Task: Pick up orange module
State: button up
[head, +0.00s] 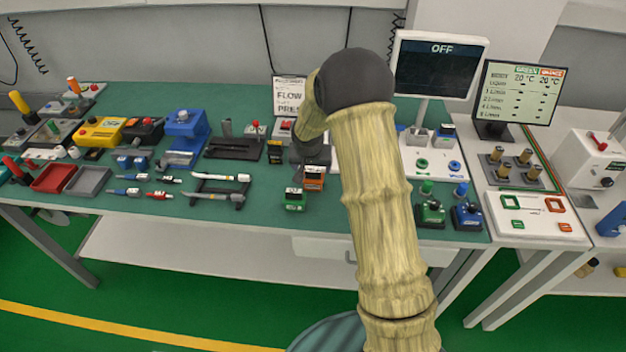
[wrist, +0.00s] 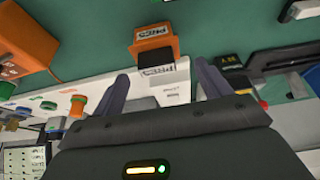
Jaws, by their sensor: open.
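The orange module (head: 314,178) is a small block standing on the green table top in the head view, just beside and below my dark gripper (head: 312,152). In the wrist view, an orange block with a pale, dark-lettered label (wrist: 155,42) lies ahead of my gripper (wrist: 161,71), between the lines of its two fingers. The fingers are spread apart with nothing held between them. My arm hides part of the table behind it in the head view.
Another larger orange object (wrist: 22,42) is at the wrist view's left edge. A rack with pens (head: 220,187) lies left. Green (head: 430,213) and blue (head: 466,216) blocks stand right.

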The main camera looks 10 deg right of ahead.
aim_at(313, 170)
jog(key=shift+p+x, duration=0.7)
jog(key=shift+x, duration=1.85)
jog(key=shift+s+d, duration=0.1)
jog(key=shift+d, duration=0.05)
jog(key=c, duration=0.8)
jog(key=shift+r, duration=0.15)
notch_tip(313, 170, up, 10)
jog(key=shift+f+b, duration=0.1)
jog(key=shift+b, duration=0.45)
